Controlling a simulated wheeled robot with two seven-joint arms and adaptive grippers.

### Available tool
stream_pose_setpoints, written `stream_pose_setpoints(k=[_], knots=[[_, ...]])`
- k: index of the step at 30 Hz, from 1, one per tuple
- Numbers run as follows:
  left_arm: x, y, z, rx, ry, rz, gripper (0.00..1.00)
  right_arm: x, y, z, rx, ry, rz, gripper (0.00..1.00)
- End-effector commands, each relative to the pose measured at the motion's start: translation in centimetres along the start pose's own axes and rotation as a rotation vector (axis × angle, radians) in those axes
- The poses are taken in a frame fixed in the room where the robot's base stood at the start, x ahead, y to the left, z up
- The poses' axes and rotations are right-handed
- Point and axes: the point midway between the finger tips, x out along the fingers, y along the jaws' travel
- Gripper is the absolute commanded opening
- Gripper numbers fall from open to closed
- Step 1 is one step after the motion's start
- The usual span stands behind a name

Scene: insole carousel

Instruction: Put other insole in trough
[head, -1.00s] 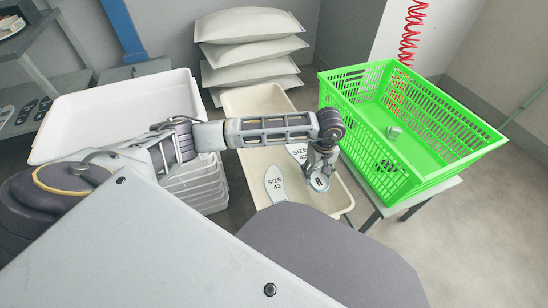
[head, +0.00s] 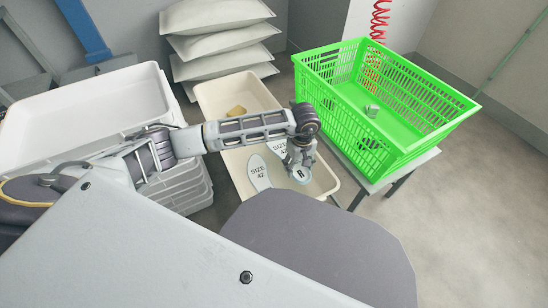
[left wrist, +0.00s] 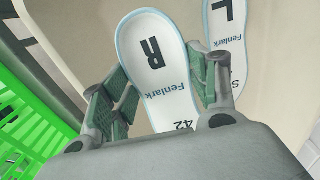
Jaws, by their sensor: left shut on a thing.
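My left gripper (head: 295,160) is shut on the white insole marked R (head: 301,175), over the front part of the cream trough (head: 262,98). In the left wrist view, the green-padded fingers of the gripper (left wrist: 163,85) sit on either side of this insole (left wrist: 152,45), which has a light blue edge. The other insole (head: 257,172), marked L in the left wrist view (left wrist: 224,35), lies in the trough beside it. I cannot tell whether the held insole touches the trough floor. My right gripper is not in view.
A bright green crate (head: 395,145) with a small grey object (head: 371,110) stands on a stand right of the trough. Stacked white bins (head: 165,90) are at left. Pale sacks (head: 220,45) are piled behind. A small yellowish piece (head: 237,111) lies in the trough.

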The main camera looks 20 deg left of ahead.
Motion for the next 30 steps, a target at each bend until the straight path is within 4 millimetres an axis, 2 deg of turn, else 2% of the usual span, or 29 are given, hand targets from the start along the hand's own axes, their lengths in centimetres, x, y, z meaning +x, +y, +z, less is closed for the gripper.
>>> stream_pose_setpoints(k=[6, 12, 25, 30], knots=[[2.7, -0.1, 0.1, -0.001, -0.001, -0.003, 0.38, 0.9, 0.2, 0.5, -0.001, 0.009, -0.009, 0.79], [4.4, -0.1, 0.0, -0.001, -0.001, -0.001, 0.38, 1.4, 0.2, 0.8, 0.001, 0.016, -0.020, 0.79], [4.7, 0.0, 0.0, 0.000, 0.000, -0.001, 0.38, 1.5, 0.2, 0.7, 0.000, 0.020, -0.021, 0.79], [5.8, 0.0, 0.0, -0.001, -0.001, -0.001, 0.38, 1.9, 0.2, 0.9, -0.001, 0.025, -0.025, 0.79]])
